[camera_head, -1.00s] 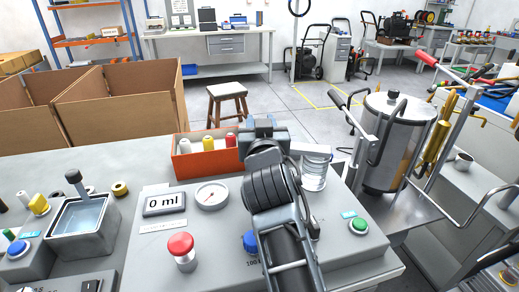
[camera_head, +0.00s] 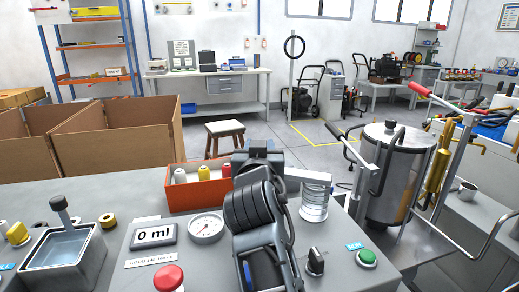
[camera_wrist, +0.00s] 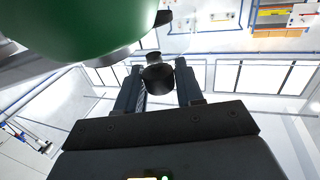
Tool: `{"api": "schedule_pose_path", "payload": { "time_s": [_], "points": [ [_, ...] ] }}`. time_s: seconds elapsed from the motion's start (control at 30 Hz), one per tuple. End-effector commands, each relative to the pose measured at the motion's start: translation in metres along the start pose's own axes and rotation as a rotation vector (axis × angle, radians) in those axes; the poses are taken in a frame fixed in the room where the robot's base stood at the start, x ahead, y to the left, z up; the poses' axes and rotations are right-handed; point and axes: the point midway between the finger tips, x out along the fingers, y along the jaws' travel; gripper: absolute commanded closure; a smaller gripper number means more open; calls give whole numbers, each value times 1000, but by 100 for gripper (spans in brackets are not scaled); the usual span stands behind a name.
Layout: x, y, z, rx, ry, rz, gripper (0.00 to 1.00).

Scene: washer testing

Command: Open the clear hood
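A see-through drum (camera_head: 384,205) with a metal lid, a black knob on top and amber inside stands at the right of the bench. A smaller clear ribbed cylinder (camera_head: 314,203) stands under a grey plate. I cannot tell for sure which is the clear hood. My arm (camera_head: 252,215) stands in front of the panel and hides part of it. My gripper (camera_wrist: 160,68) shows in the wrist view with its fingers apart. A black round knob (camera_wrist: 158,78) appears between them, with no clear grip on it. In the head view the fingertips cannot be made out.
The panel carries a 0 ml display (camera_head: 155,235), a gauge (camera_head: 206,228), a red button (camera_head: 169,279) and a green button (camera_head: 367,258). An orange bin of spools (camera_head: 178,198) lies behind, and a water basin (camera_head: 65,248) stands left. A large green shape (camera_wrist: 80,20) is close to the wrist camera.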

Motion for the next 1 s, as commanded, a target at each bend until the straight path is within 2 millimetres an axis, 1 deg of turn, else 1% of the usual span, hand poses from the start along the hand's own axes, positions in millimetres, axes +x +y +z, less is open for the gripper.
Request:
{"api": "schedule_pose_path", "payload": {
  "time_s": [0.03, 0.17, 0.37, 0.47, 0.57, 0.8, 0.9, 1.0],
  "points": [
    [0, 0, 0, 0, 0, 0, 58],
    [0, 0, 0, 0, 0, 0, 46],
    [0, 0, 0, 0, 0, 0, 46],
    [-4, 0, 1, -1, 0, -1, 46],
    [-15, 0, 1, -1, 1, -2, 46],
    [-54, 0, 1, -1, 1, -3, 46],
    [-67, 0, 1, 0, 1, -1, 46],
    [-75, 0, 1, 0, 0, 0, 46]
  ]
}}
